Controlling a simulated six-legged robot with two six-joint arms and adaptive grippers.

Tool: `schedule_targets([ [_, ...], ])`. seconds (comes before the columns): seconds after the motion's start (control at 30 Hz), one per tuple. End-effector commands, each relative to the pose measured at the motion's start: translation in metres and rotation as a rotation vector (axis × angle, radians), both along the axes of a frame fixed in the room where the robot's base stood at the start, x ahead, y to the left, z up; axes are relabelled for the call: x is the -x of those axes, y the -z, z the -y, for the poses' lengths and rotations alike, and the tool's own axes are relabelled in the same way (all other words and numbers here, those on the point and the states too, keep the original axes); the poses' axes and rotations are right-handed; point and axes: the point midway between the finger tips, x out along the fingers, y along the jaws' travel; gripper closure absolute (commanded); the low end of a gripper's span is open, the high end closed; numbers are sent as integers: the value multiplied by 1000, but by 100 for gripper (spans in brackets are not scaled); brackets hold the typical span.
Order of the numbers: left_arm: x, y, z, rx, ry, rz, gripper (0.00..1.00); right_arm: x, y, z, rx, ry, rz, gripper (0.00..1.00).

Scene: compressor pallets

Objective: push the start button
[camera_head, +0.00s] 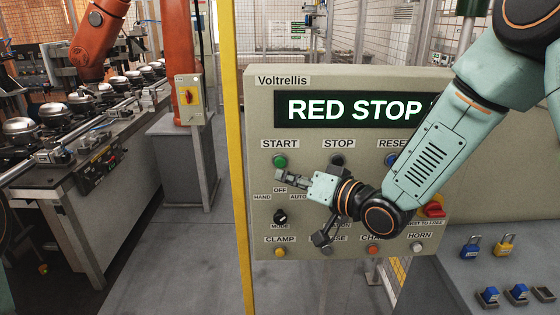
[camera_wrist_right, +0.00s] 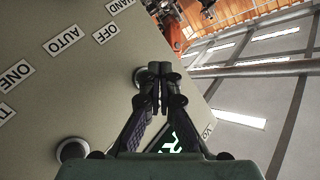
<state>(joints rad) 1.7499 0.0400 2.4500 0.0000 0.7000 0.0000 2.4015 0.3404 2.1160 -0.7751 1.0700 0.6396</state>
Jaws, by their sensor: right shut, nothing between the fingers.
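The green START button (camera_head: 280,161) sits under its START label at the upper left of the grey control panel (camera_head: 340,75). My right gripper (camera_head: 282,177) is shut and empty, its fingertips just below the button in the head view. In the right wrist view the shut fingertips (camera_wrist_right: 160,70) partly cover a round button rim (camera_wrist_right: 138,76), which appears to be the START button's. I cannot tell whether they touch it. My left gripper is not in view.
The STOP button (camera_head: 338,160) and blue RESET button (camera_head: 391,160) are to the right. The MODE knob (camera_head: 281,217) and CLAMP button (camera_head: 281,252) are below. The display (camera_head: 355,110) reads RED STOP. A yellow post (camera_head: 234,150) stands left of the panel.

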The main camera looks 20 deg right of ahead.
Motion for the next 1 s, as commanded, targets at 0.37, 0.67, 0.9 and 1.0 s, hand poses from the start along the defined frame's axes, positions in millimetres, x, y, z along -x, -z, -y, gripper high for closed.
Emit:
schedule_targets([
  [0.37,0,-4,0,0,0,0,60,32,-1,-9,-1,0,0,100],
  [0.67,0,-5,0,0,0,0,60,46,-1,-13,1,0,0,100],
  [0.9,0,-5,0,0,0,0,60,45,-1,-13,1,0,1,100],
  [1.0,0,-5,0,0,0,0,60,45,-1,-13,1,0,1,100],
])
